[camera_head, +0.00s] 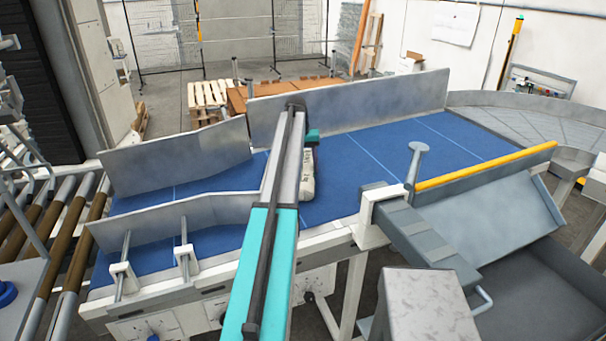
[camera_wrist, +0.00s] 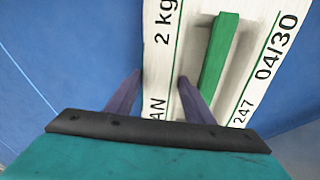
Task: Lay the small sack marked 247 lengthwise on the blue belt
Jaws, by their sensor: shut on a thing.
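The small white sack (camera_head: 307,182) shows in the head view over the middle of the blue belt (camera_head: 360,165), partly hidden behind my arm. In the wrist view the sack (camera_wrist: 192,45) fills the upper middle and bears 247, 2 kg, 04/30 and a green bar. My gripper (camera_wrist: 160,76) is shut on the sack, with its two dark purple fingers at the sack. In the head view only a teal part of my gripper (camera_head: 312,136) shows beside the arm. The sack's visible part points across the belt. I cannot tell whether it touches the belt.
Grey metal guides (camera_head: 180,150) and a tall back plate (camera_head: 350,103) border the belt. A yellow-edged grey chute (camera_head: 490,210) stands at the right front. Brown rollers (camera_head: 45,230) lie at the left. The belt right of the sack is clear.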

